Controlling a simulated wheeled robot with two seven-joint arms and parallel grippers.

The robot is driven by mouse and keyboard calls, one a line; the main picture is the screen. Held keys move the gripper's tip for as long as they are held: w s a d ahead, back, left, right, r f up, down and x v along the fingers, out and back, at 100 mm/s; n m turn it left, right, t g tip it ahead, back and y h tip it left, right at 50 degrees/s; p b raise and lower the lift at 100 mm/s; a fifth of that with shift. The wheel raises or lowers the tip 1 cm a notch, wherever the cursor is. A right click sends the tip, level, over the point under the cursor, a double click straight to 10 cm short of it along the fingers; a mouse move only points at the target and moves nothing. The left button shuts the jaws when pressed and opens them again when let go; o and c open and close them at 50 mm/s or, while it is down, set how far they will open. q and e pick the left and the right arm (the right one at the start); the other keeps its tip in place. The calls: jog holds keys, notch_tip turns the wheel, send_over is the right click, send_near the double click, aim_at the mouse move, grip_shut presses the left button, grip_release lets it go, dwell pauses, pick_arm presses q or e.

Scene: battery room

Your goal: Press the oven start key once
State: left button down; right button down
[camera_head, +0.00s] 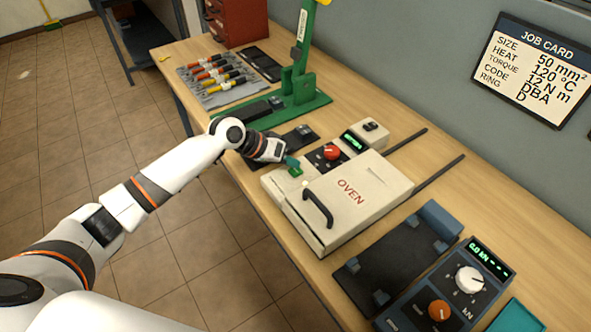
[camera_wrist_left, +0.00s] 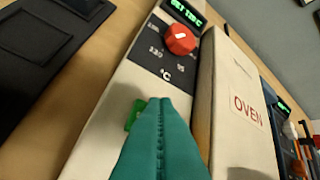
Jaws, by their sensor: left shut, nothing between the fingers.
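The oven (camera_head: 368,190) is a cream box on the bench with a closed lid marked OVEN and a black handle. Its control strip has a green key (camera_head: 296,172), a red dial (camera_head: 331,153) and a lit green display (camera_head: 353,141). My left gripper (camera_head: 292,163) is shut and empty, its teal fingertips right at the green key. In the left wrist view the shut fingers (camera_wrist_left: 162,138) partly cover the green key (camera_wrist_left: 133,115). Whether they touch it, I cannot tell. The red dial (camera_wrist_left: 180,39) shows clearly there. My right gripper is not in view.
A green press stand (camera_head: 293,92) and a grey mat with several coloured tools (camera_head: 216,82) lie farther along the bench. A blue-grey device with dials (camera_head: 455,285) and a dark cradle (camera_head: 395,262) stand nearer. A job card (camera_head: 532,65) hangs on the wall.

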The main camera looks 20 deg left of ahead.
aim_at(290, 171)
pick_arm(q)
jog(key=shift+f, duration=0.7)
dwell(0.6)
jog(key=shift+r, duration=0.1)
jog(key=shift+r+p, duration=0.7)
jog(key=shift+r, duration=0.1)
notch_tip(290, 171, up, 5)
jog(key=p, duration=0.4)
jog(key=shift+p, duration=0.4)
dwell(0.5)
